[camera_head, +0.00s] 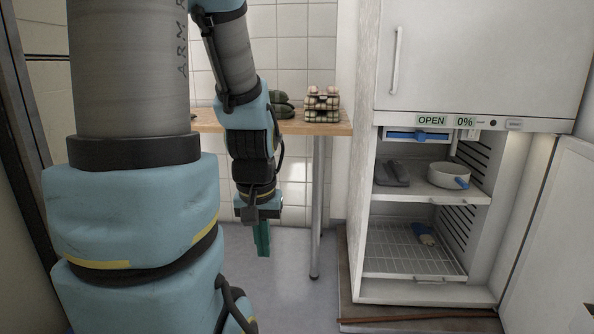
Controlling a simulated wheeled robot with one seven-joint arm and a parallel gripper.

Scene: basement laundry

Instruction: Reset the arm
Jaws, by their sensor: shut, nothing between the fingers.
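My arm, grey and light blue, fills the left of the head view, with its large upper links close to the camera. The forearm comes down from the top and ends in my gripper (262,240), which points down above the grey floor. The green fingers are together and hold nothing. The gripper hangs in front of the wooden table, left of the open white cabinet, and appears to touch nothing.
The white cabinet (361,240) stands open on the right, its door (550,240) swung out to the right. A white pot (447,176) sits on its upper shelf. A wooden table (300,127) holds stacked items (322,104). Floor below the gripper is clear.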

